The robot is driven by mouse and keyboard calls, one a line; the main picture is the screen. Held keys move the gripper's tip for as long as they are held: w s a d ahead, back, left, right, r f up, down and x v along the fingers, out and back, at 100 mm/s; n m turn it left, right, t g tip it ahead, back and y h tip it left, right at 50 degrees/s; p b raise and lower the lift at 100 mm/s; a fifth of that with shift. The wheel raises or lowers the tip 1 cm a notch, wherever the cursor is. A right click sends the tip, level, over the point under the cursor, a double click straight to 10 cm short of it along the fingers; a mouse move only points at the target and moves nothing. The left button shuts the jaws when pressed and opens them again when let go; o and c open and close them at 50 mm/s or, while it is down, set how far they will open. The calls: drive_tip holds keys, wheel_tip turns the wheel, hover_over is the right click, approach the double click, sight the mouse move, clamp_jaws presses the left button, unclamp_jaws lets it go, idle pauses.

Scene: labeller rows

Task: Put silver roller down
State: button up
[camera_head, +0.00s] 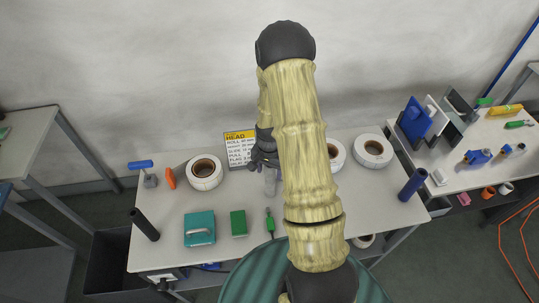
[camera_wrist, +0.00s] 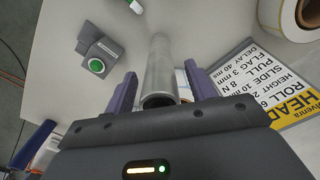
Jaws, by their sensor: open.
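The silver roller (camera_head: 270,184) stands on the table just below my gripper, partly beside my arm. In the wrist view the silver roller (camera_wrist: 160,68) shows as a shiny metal tube with its near, ring-shaped end toward me. My gripper (camera_wrist: 162,88) is open, with one purple finger on each side of that near end. Gaps show between the fingers and the tube. In the head view my dark gripper (camera_head: 264,160) is near the table's back, and its fingers are hard to make out.
A yellow-and-white HEAD sign (camera_head: 240,147) stands behind. White label rolls (camera_head: 205,171) (camera_head: 372,151) lie on both sides. A black cylinder (camera_head: 145,225) and blue roller (camera_head: 412,185) are at the table's ends.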

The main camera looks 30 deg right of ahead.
wheel_tip(320, 180, up, 11)
drive_tip(key=b, duration=0.2)
drive_tip(key=shift+r+b, duration=0.2)
drive_tip(key=shift+b, duration=0.15)
idle(0.4)
drive_tip(key=s+a+r+n+t, duration=0.1)
drive_tip(key=s+a+r+n, duration=0.2)
drive_tip(key=s+a+n, duration=0.2)
drive_tip(key=s+a+r+n+t, duration=0.1)
drive_tip(key=s+a+r+n, duration=0.3)
drive_tip(key=s, duration=0.3)
drive_tip(key=shift+s+a+r+n+t, duration=0.3)
drive_tip(key=shift+a+n, duration=0.2)
drive_tip(key=shift+a, duration=0.15)
